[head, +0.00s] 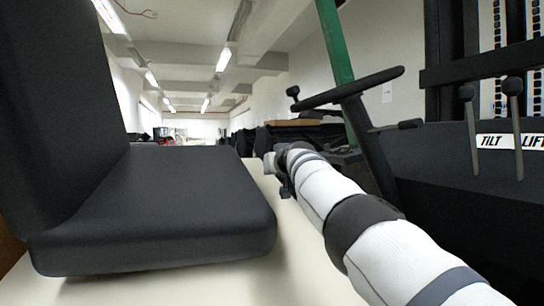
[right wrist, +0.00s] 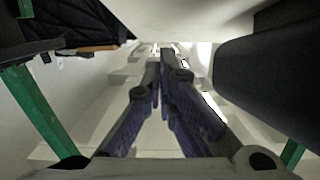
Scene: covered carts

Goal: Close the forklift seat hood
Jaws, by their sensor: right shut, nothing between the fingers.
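The black forklift seat (head: 160,205), with its backrest (head: 55,110), fills the left of the head view. It sits on the cream seat hood (head: 300,255), whose surface shows in front of and to the right of the cushion. I cannot tell from here whether the hood is fully down. My right arm reaches in from the lower right, and my right gripper (head: 280,172) is beside the cushion's right edge. In the right wrist view its two fingers (right wrist: 163,72) are together and empty, with the dark seat (right wrist: 270,75) at the right. My left gripper is not in view.
A steering wheel (head: 350,88), a green post (head: 336,45) and the black dash with tilt and lift levers (head: 514,120) stand to the right, close to my right arm. Dark covered carts (head: 295,138) are behind. Free room is above the seat.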

